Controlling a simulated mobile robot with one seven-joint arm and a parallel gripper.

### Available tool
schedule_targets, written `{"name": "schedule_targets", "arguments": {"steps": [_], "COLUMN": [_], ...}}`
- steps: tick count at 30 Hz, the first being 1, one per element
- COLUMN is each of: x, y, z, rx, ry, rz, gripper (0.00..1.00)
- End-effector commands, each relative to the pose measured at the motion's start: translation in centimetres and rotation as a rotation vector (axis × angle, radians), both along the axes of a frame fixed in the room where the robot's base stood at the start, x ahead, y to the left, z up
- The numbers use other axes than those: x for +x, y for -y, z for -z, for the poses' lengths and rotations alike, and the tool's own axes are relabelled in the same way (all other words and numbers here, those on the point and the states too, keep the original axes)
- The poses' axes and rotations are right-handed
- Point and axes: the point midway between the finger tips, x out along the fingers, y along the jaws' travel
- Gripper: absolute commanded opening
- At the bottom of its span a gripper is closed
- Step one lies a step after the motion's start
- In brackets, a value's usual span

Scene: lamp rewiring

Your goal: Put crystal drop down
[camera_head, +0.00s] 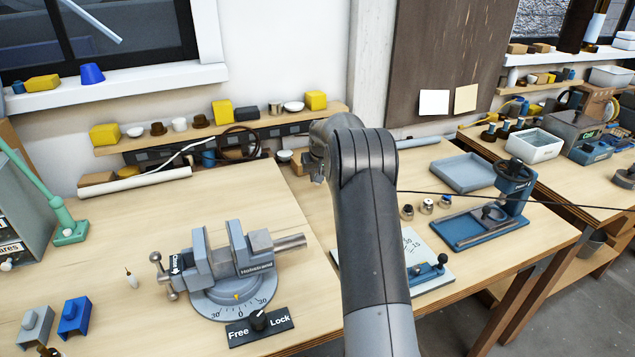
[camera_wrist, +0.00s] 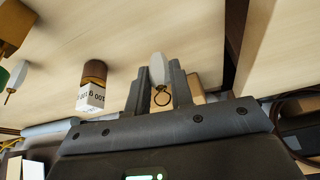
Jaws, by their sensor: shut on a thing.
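In the wrist view, my gripper (camera_wrist: 159,80) is shut on a small pale crystal drop (camera_wrist: 157,66).
A brown-capped white block (camera_wrist: 92,88) stands left of my gripper. A similar pale piece with a thin pin (camera_wrist: 17,78) is farther left. In the head view, a grey vise (camera_head: 235,270) stands on the bench (camera_head: 110,240), and a blue press (camera_head: 500,205) stands at right.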

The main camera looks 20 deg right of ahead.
Motion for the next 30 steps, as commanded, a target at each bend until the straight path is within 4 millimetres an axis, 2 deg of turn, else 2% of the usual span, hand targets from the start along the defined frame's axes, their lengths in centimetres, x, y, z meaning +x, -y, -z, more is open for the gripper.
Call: {"name": "schedule_targets", "arguments": {"steps": [3,9,17,20,23,26,30], "x": [0.1,0.1,0.0,0.1,0.1,-0.1,-1.2], "y": [0.0,0.0,-0.2,-1.5,-4.5,-9.1,-16.7], "z": [-2.8,-6.3,-7.7,-7.9,-8.5,-9.2,-10.3], "rx": [-0.002,-0.001,0.0,0.002,0.005,0.008,0.013], "ry": [0.005,0.004,0.0,0.0,0.0,-0.002,-0.004], "rz": [0.0,0.0,-0.003,-0.029,-0.091,-0.187,-0.351], "gripper": [0.0,0.0,0.0,0.0,0.0,0.0,0.0]}}
